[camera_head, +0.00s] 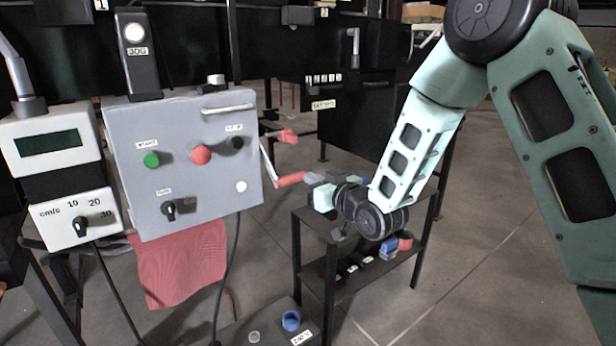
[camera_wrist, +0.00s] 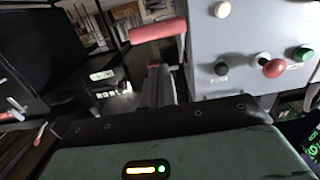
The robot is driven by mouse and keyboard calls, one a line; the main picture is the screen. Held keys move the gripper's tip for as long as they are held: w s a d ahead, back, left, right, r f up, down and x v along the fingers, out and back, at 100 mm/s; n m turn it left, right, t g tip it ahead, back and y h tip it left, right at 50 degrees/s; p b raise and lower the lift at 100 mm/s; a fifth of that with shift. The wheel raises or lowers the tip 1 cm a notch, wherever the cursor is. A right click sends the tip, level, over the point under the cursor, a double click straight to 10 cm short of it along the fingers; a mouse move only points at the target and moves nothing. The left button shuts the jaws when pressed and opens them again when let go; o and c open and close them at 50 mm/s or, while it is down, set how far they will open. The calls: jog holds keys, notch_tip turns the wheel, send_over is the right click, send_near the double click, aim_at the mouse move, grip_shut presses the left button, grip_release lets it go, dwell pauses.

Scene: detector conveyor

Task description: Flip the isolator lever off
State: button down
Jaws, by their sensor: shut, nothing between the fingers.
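The isolator lever appears to be the crank on the right side of the grey control box (camera_head: 185,155). It has a pale metal arm and a red handle (camera_head: 290,180), with the arm hanging down from the box side. In the wrist view the red handle (camera_wrist: 158,30) shows near the top, beside the grey box. My gripper (camera_head: 313,179) is just right of the red handle in the head view. In the wrist view its dark fingers (camera_wrist: 155,84) are shut and empty, below the handle in the picture. Whether they touch the lever is not clear.
A second red piece (camera_head: 287,136) sticks out above the handle. The box front carries a green button (camera_head: 151,160), a red button (camera_head: 200,155) and black knobs. A dark shelf stand (camera_head: 330,262) stands under my wrist. A speed-dial unit (camera_head: 58,165) stands left.

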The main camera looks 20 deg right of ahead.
jog(key=v, duration=0.7)
jog(key=shift+f, duration=0.2)
jog(key=shift+s, duration=0.1)
